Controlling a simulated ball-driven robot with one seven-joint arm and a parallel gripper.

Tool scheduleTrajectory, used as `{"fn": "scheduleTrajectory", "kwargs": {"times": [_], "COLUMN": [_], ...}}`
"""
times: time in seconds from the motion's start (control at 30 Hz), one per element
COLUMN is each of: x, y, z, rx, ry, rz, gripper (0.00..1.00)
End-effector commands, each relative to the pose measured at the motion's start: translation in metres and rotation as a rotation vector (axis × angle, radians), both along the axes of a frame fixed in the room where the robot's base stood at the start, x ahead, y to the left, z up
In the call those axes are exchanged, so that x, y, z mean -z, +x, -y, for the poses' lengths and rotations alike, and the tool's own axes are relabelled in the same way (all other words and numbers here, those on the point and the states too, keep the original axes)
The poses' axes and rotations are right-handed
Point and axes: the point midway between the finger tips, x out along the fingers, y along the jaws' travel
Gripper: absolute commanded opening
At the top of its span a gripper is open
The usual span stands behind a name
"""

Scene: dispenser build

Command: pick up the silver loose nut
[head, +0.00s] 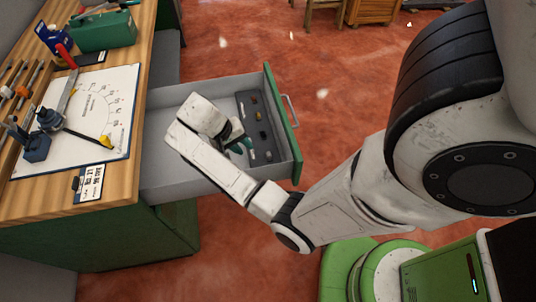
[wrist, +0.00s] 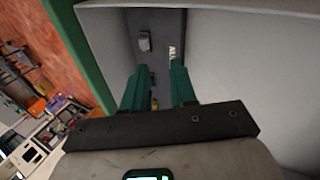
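My gripper (wrist: 159,66) is inside the open drawer, with its two green fingers apart and nothing visible held between them. It also shows in the head view (head: 240,146), over the left side of the dark strip. A grey blocky piece (wrist: 144,42) lies on the strip beyond the left fingertip. A small bright silvery piece (wrist: 172,50) shows just beyond the right fingertip. I cannot tell which of these is the silver loose nut. A small yellowish piece (wrist: 154,104) is partly hidden between the fingers.
The grey drawer (head: 165,182) has a green front (head: 283,125) and walls close around my gripper. The dark strip (head: 243,104) holds several small parts. The wooden bench top (head: 50,197) is at left, with a white printed sheet (head: 98,103) and tools.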

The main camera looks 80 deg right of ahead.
Motion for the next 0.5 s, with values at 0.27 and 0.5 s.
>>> {"fn": "scheduleTrajectory", "kwargs": {"times": [0.27,0.5], "x": [0.004,0.030], "y": [-0.014,-0.026], "z": [0.017,0.022], "rx": [0.135,0.133], "ry": [-0.015,-0.015], "rz": [-0.077,-0.076], "gripper": [0.27,0.27]}}
